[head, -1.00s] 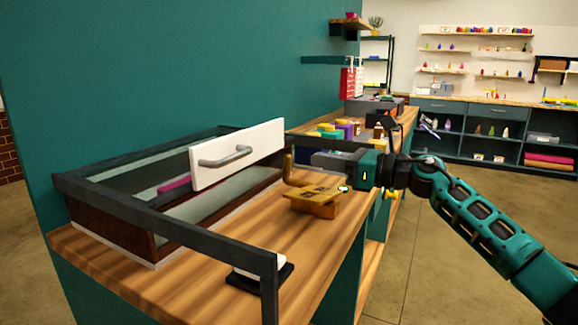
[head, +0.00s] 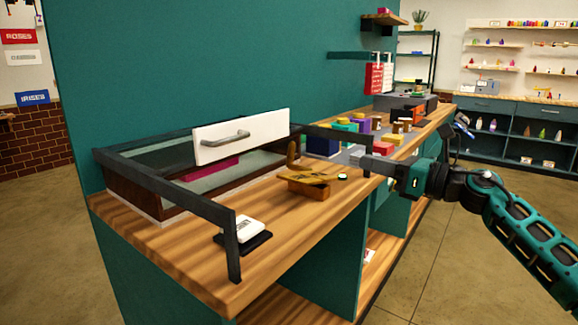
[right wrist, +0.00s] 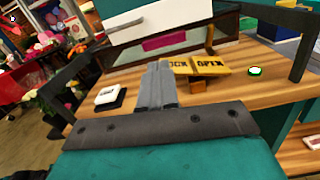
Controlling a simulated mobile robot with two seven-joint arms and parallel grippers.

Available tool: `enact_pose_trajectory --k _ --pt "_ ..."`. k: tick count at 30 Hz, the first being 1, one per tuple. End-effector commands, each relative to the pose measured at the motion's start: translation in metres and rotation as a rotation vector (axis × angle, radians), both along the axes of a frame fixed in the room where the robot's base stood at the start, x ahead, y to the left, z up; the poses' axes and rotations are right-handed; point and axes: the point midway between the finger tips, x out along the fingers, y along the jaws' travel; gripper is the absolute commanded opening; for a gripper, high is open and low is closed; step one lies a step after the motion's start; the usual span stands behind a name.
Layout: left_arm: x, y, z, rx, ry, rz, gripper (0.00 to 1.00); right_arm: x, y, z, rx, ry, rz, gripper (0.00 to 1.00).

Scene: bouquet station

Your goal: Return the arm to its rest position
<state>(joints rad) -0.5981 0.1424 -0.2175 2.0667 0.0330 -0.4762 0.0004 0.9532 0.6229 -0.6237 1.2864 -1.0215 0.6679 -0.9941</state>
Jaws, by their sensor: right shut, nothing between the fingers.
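My right gripper (head: 366,162) is shut and empty. In the head view its arm (head: 520,225) comes in from the right, and the gripper hangs at the right edge of the wooden bench (head: 290,232). Its closed grey fingers also show in the right wrist view (right wrist: 158,68), pointing toward the display case. A small wooden block with a lettered yellow top (head: 310,184) sits on the bench left of the gripper, apart from it in the head view. My left gripper is not in view.
A dark-framed case (head: 142,178) with a white handled panel (head: 240,136) stands on the bench. A white item on a black pad (head: 242,230) lies near the front. Coloured boxes (head: 362,125) stand farther back. Open floor (head: 420,270) lies to the right.

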Motion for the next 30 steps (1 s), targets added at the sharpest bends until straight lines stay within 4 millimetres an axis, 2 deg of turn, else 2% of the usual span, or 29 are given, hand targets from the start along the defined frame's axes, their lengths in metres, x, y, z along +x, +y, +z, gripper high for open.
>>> enact_pose_trajectory --k 1,5,9,12,17,23,26,30 --pt "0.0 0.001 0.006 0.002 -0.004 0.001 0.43 -0.006 0.011 -0.014 0.071 0.062 0.011 0.0" --pt "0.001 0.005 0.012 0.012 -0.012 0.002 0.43 -0.018 0.026 -0.037 0.271 0.211 0.011 0.0" --pt "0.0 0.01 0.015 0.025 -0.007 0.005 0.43 -0.036 0.038 -0.069 0.531 0.417 -0.008 0.0" --pt "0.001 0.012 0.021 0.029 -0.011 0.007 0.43 -0.054 0.042 -0.096 0.756 0.6 -0.038 0.0" --pt "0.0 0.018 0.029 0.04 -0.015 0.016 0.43 -0.088 0.038 -0.145 1.131 0.903 -0.127 0.0" --pt "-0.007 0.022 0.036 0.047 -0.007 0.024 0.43 -0.148 0.023 -0.213 1.603 1.258 -0.304 0.0" --pt "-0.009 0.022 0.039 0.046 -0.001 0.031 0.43 -0.186 0.015 -0.246 1.843 1.414 -0.423 0.0" --pt "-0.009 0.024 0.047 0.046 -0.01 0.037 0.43 -0.248 0.004 -0.287 2.168 1.585 -0.611 0.0"
